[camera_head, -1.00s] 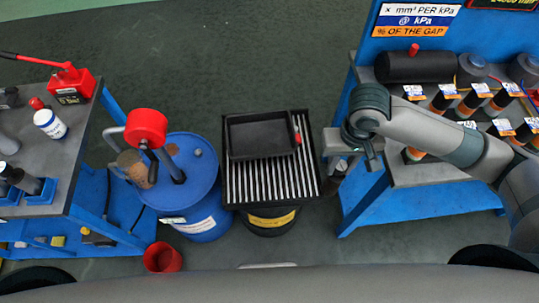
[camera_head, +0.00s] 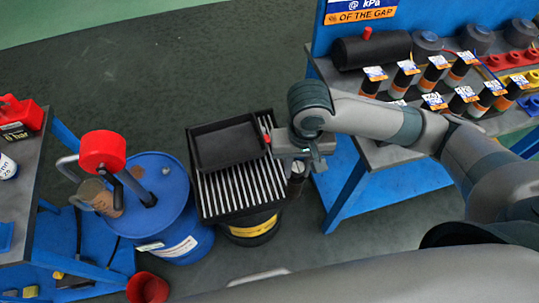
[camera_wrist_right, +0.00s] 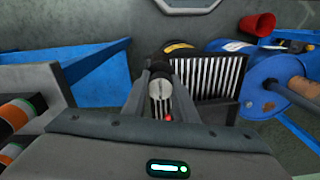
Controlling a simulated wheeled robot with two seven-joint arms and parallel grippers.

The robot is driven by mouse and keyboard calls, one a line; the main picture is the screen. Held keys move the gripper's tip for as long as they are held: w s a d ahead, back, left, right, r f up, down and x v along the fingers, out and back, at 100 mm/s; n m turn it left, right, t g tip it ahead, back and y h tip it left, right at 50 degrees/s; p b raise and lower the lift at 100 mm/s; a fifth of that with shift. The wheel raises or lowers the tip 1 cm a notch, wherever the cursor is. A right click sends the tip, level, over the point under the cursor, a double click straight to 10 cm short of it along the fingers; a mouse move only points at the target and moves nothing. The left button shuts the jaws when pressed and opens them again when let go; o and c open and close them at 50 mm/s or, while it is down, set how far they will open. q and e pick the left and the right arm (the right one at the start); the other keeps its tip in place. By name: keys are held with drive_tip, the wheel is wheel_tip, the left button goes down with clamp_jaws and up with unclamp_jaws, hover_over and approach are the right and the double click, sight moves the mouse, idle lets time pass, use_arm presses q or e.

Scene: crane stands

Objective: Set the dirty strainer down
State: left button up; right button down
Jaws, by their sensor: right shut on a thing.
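My right gripper (camera_head: 299,163) points down just right of the slatted grate, above the gap between the grate and the right bench. It is shut on a small grey cylinder with a pale round end, which I take to be the dirty strainer (camera_head: 297,173). In the right wrist view the strainer (camera_wrist_right: 160,92) sits between the two fingers, with the grate behind it. The strainer's dirt is too small to make out. My left gripper is out of view.
The grate (camera_head: 245,188) covers a black drum (camera_head: 250,229) and bears a black tray (camera_head: 225,143) on its far part. Its near slats are bare. A blue drum (camera_head: 160,200) with a red-topped pump stands left. The right bench (camera_head: 385,152) holds several labelled cylinders.

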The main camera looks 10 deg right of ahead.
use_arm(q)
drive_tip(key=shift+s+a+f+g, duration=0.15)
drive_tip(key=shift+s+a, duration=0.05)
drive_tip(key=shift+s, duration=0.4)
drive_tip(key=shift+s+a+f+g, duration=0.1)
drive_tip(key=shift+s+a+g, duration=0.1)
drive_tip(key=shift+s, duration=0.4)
use_arm(e)
drive_tip(key=w+f, duration=0.6)
drive_tip(key=w, duration=0.4)
drive_tip(key=shift+a, duration=0.25)
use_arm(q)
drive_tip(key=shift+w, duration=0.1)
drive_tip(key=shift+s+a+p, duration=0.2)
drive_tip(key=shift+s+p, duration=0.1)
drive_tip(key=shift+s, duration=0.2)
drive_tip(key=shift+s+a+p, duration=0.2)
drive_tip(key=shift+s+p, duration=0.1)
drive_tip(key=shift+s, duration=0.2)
use_arm(e)
wheel_tip(320, 180, down, 4)
drive_tip(key=shift+f, duration=0.1)
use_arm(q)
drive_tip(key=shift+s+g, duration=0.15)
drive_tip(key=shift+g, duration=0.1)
